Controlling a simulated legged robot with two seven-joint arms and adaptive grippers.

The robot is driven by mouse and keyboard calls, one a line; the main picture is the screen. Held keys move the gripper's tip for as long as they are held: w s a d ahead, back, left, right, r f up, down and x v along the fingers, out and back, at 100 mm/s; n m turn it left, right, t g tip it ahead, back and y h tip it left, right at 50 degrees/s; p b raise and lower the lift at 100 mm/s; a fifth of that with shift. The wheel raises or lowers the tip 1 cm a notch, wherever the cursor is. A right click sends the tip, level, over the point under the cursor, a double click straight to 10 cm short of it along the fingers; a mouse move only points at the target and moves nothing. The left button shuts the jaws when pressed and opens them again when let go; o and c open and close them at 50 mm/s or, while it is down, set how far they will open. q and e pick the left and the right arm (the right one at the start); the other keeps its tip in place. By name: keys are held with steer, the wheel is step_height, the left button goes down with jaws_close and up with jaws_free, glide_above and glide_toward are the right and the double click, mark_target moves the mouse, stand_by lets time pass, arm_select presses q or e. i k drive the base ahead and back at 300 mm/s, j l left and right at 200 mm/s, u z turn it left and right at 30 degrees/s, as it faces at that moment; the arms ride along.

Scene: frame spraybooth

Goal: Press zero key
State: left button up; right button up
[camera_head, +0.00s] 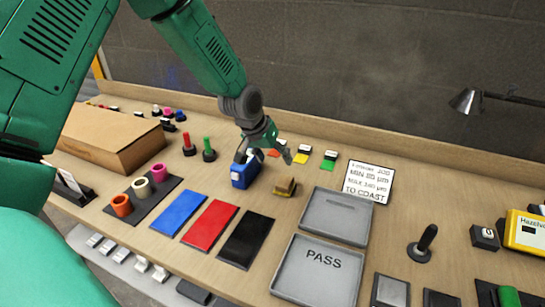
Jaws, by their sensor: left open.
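A black block with a pale mark that looks like a 0 (485,236) stands at the right, beside a yellow device (524,232) with dark lettering, cut off by the right edge. Whether this block is the zero key, I cannot tell for certain. My left gripper (264,157) reaches in from the top left and hangs over the middle of the bench, far to the left of that block. Its fingers are apart. A blue box (243,174) is just below its left finger; whether they touch is unclear. My right gripper is out of view.
A black knobbed lever (423,243) stands left of the black block. Two grey trays (336,217), one marked PASS (318,273), lie mid-bench. Blue, red and black mats (209,226) lie left of them. A cardboard box (112,137) is at left, a lamp (468,100) at right.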

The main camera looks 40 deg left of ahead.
mark_target(486, 233)
steer(key=k+j, duration=0.2)
steer(key=k, duration=0.3)
steer(key=k+j, duration=0.2)
steer(key=k, duration=0.25)
